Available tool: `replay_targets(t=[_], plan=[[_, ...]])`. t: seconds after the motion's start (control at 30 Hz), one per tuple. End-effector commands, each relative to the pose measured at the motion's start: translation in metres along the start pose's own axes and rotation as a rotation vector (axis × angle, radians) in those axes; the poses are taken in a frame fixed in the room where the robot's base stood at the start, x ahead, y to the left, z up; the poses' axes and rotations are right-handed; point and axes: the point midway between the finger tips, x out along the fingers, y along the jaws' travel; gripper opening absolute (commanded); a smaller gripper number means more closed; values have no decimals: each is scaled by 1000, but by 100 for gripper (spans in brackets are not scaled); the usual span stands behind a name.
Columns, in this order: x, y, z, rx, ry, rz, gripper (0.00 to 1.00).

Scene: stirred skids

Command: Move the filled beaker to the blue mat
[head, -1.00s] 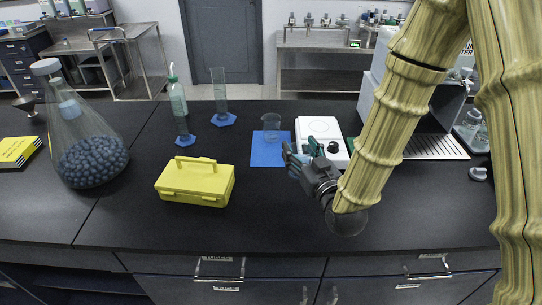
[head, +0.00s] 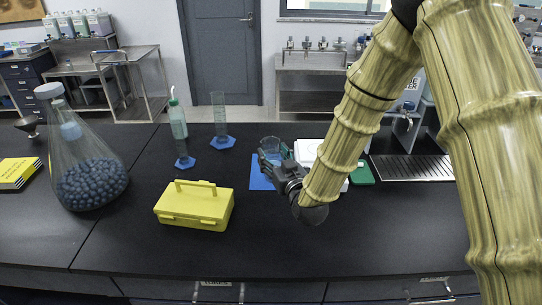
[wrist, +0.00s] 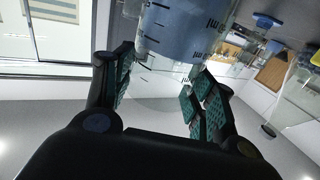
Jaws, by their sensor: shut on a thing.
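The filled beaker (wrist: 185,32), clear with black marks and blue liquid, is between my gripper's fingers in the wrist view. My gripper (head: 273,156) is shut on it. In the head view the gripper is over the blue mat (head: 258,182), and the fingers largely hide the held beaker. I cannot tell whether its base touches the mat. A second clear beaker (head: 270,142) shows just behind the fingers, at the mat's back edge.
A white hotplate (head: 307,150) stands right of the mat, partly behind my arm. A yellow box (head: 195,207) sits to the left in front. A graduated cylinder (head: 219,115) and a wash bottle (head: 178,120) stand behind left. The front bench is clear.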

Motion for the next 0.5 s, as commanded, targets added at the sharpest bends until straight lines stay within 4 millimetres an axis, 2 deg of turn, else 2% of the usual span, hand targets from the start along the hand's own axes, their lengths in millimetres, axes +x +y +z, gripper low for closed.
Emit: replay_targets(t=[0.1, 0.2, 0.43, 0.5], plan=[[19, 3, 0, 0, 1, 0, 26], [28, 5, 1, 0, 2, 0, 26], [42, 8, 3, 1, 1, 0, 26], [40, 7, 11, 1, -2, 0, 26]])
